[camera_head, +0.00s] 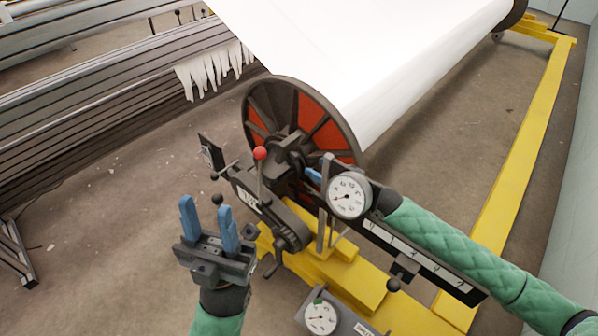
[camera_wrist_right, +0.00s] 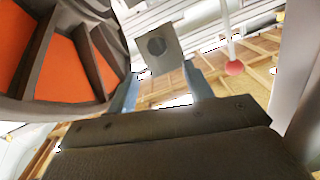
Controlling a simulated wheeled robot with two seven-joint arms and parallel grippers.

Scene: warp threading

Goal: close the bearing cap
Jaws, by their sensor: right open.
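The bearing housing (camera_head: 284,150) sits at the hub of the big beam flange (camera_head: 258,92). A small dark upright plate (camera_head: 210,152), possibly the open bearing cap, stands left of the hub. In the right wrist view, a grey plate with a dark round spot (camera_wrist_right: 157,47) shows beyond and between the fingertips; I cannot tell if it is the same part. My right gripper (camera_wrist_right: 160,80) is open, its blue fingers apart; in the head view a blue finger (camera_head: 313,175) shows near the hub, the rest hidden behind a gauge. My left gripper (camera_head: 206,208) is open and empty, left of the stand.
A red-knobbed lever (camera_head: 260,153) rises before the hub and also shows in the right wrist view (camera_wrist_right: 234,67). A dial gauge (camera_head: 348,195) and a scale bar (camera_head: 420,252) lie along my right arm. Yellow frame (camera_head: 345,275) is below.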

